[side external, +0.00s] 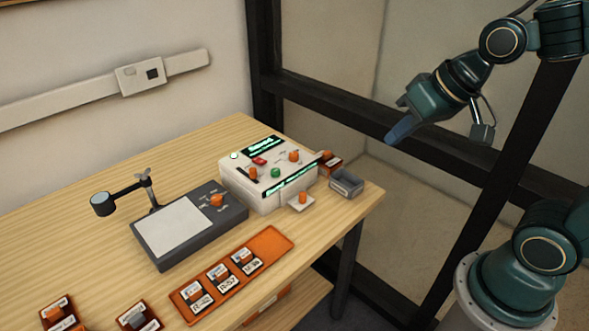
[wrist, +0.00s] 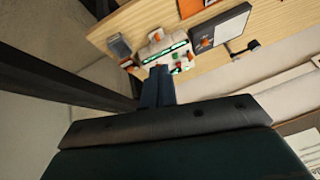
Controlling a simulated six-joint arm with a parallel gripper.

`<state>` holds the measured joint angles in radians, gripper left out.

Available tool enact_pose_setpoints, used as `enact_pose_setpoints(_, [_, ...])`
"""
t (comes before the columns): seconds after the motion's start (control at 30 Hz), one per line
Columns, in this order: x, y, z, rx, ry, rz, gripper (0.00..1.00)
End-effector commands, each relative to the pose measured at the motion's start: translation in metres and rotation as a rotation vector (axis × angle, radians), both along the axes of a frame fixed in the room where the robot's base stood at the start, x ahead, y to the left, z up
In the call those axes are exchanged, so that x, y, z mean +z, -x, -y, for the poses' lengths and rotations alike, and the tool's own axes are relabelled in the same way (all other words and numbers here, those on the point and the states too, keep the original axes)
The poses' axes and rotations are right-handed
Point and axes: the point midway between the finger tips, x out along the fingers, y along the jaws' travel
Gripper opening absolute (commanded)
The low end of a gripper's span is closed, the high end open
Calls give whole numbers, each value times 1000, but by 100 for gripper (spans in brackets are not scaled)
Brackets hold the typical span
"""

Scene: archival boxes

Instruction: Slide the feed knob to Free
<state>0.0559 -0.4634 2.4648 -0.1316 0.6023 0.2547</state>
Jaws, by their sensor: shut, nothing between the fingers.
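A cream machine (side external: 240,187) stands near the right end of the table. Its top has an orange knob (side external: 253,173) in a dark slot, another orange knob (side external: 293,156), a green button (side external: 275,173) and a red button (side external: 259,161). The labels are too small to read, so I cannot tell which knob is the feed knob or where it is set. My gripper (side external: 400,133) is shut and empty, in the air right of and above the machine, touching nothing. In the wrist view my fingers (wrist: 158,78) hide part of the machine's surroundings; the machine (wrist: 154,50) lies beyond them.
A grey bin (side external: 346,184) stands right of the machine. A dark unit with a pale panel (side external: 178,229) and a magnifier (side external: 103,204) are to its left. An orange tray (side external: 275,243) holds several small boxes at the front. A black frame post (side external: 261,70) stands behind the table.

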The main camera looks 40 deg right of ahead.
Motion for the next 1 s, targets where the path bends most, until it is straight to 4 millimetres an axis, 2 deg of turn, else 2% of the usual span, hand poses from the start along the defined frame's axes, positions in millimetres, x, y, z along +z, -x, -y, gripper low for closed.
enact_pose_setpoints(0.5, [-41, -80, -13, -211, -273, 12, 0])
enact_pose_setpoints(1.0, [-93, -143, -19, -468, -589, 3, 0])
